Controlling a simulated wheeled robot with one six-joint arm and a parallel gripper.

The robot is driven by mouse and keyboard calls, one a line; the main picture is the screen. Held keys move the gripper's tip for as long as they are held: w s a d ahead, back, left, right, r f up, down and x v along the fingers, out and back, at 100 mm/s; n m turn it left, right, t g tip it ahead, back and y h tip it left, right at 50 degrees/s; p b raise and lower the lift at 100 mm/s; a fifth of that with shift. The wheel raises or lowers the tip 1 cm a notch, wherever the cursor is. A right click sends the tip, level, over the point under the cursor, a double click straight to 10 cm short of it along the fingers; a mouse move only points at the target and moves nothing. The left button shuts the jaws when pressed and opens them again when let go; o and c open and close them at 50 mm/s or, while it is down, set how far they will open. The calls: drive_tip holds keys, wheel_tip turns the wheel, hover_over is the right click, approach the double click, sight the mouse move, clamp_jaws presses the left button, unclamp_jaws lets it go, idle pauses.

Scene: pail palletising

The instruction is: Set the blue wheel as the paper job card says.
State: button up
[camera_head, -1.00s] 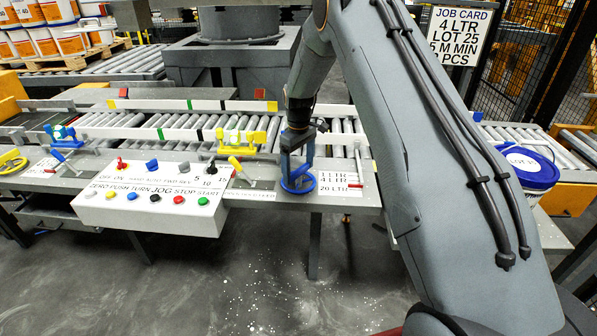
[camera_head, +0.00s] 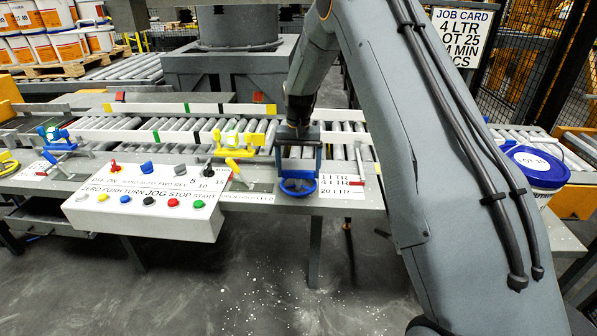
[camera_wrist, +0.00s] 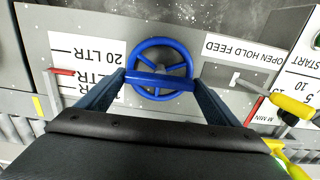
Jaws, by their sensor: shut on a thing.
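The blue wheel (camera_head: 298,187) lies flat on the grey bench top, right of the button box. My gripper (camera_head: 299,172) reaches down from above and is shut on it. In the wrist view the two fingers stand either side of the blue wheel (camera_wrist: 160,70), gripping its crossbar. The white scale plate (camera_head: 337,196) reads 1 LTR, 4 LTR and 20 LTR. Its red pointer (camera_wrist: 62,71) appears beside the middle mark, 4 LTR. The paper job card (camera_head: 457,44) at the upper right reads 4 LTR, with lower lines partly hidden by my arm.
A white button box (camera_head: 150,200) stands at the bench front. A yellow lever (camera_head: 238,170) is left of the wheel. A roller conveyor (camera_head: 190,125) runs behind. A blue-lidded pail (camera_head: 543,185) stands at the right. Stacked pails (camera_head: 40,45) are at the back left.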

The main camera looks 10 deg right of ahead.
sight(299, 171)
drive_tip(key=shift+m+b, duration=0.4)
drive_tip(key=shift+m, duration=1.5)
drive_tip(key=o, duration=0.9)
drive_tip(key=shift+r, duration=0.1)
wheel_tip(299, 171, up, 7)
drive_tip(key=shift+f+b, duration=0.15)
drive_tip(key=shift+b, duration=0.75)
drive_tip(key=shift+r, duration=0.5)
drive_tip(key=shift+s, duration=0.15)
